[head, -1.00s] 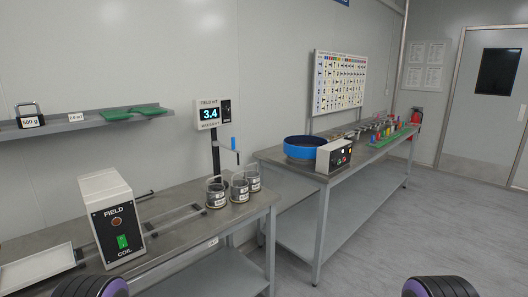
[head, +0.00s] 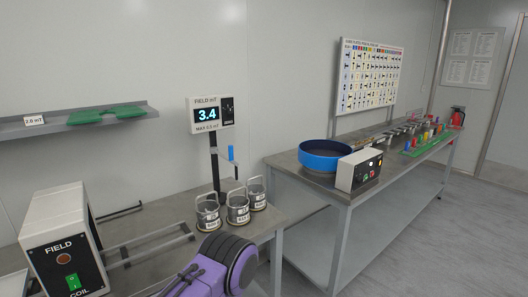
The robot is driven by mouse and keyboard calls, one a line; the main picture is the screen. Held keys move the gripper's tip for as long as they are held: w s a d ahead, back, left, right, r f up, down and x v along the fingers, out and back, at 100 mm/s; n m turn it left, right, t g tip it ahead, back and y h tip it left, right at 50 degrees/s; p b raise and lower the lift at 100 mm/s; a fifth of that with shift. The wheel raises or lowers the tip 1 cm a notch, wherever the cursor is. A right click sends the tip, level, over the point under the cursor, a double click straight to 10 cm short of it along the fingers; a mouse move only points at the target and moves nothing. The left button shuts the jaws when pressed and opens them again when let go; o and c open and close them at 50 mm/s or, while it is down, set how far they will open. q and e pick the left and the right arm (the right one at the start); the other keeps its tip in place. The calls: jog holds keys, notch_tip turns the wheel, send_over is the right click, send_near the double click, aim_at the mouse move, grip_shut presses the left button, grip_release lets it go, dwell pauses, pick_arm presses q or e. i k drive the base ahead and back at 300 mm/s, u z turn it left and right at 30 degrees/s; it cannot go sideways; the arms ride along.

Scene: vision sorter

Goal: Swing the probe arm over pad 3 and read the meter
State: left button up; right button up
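The meter (head: 208,113) is a white box on a dark post, marked FIELD mT, and its display reads 3.4. An arm with a blue handle (head: 231,153) sticks out from the post below the meter; I cannot tell if it is the probe arm. No pad marked 3 can be made out. Several metal pots with wire handles (head: 238,209) stand on the bench near the post. A purple and black arm part of mine (head: 222,262) covers the bench's front edge. Neither gripper's fingers show.
The white FIELD COIL box (head: 57,240) with a green switch stands at the left of the bench. A second bench at right holds a blue bowl (head: 326,155), a control box (head: 358,170) and colored pieces. A shelf with green items (head: 105,115) is on the wall.

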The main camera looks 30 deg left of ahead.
aim_at(225, 157)
jog(key=u, duration=0.05)
jog(key=i, duration=0.9)
jog(key=u, duration=1.05)
jog(key=i, duration=0.7)
jog(key=u, duration=0.7)
